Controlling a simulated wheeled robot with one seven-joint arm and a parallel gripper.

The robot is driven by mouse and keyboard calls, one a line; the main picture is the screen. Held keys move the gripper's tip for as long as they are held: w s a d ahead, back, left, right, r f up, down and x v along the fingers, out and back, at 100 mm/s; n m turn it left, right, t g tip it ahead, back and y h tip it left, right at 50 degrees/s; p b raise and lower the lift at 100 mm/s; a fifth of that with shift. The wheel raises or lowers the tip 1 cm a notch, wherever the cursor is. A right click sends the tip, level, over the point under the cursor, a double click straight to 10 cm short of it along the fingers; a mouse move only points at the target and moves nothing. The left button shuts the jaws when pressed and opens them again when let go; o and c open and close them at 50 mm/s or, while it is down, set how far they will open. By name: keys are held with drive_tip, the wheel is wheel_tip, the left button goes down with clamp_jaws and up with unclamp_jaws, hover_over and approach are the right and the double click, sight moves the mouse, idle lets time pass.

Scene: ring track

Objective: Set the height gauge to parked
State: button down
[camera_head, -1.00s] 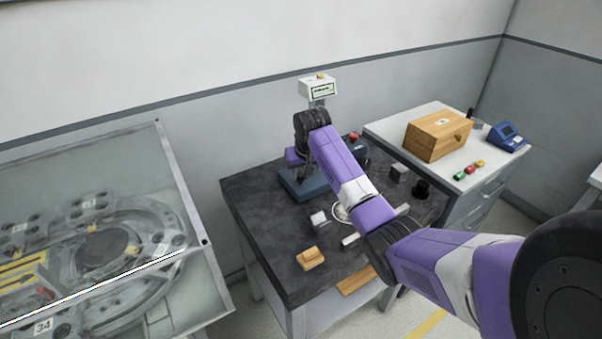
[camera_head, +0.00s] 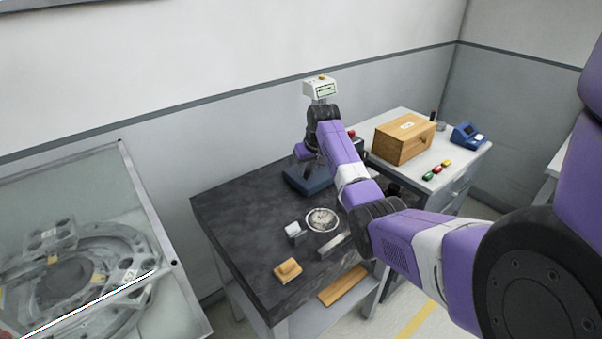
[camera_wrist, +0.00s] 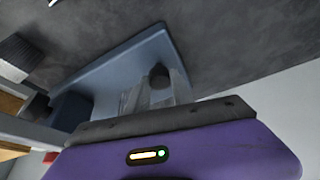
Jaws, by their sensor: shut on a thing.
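The height gauge stands at the back of the dark bench, with a white display head (camera_head: 320,88) on top and a blue base (camera_head: 306,182) below. My gripper (camera_head: 312,168) is at the gauge's column, above the base and below the head; my wrist hides most of the column. In the wrist view, the blue base (camera_wrist: 115,65) lies beyond my gripper (camera_wrist: 155,92). The gripper is shut on a small dark part of the gauge (camera_wrist: 158,76), seen blurred between the fingers. I cannot read the display or tell the slide's height.
A white cabinet at right holds a wooden box (camera_head: 402,142) and a blue device (camera_head: 468,135). A glass-topped case (camera_head: 150,200) stands at left.

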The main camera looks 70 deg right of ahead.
drive_tip(key=shift+s+d+r, duration=0.1)
drive_tip(key=shift+s+d, duration=0.15)
drive_tip(key=shift+d, duration=0.1)
drive_tip(key=c, duration=1.1)
unclamp_jaws()
drive_tip(key=shift+a, duration=0.1)
drive_tip(key=shift+a+r, duration=0.1)
drive_tip(key=shift+r, duration=0.25)
drive_tip(key=v, duration=0.7)
drive_tip(key=shift+b, duration=0.3)
drive_tip(key=shift+s+f, duration=0.1)
drive_tip(key=shift+s, duration=0.05)
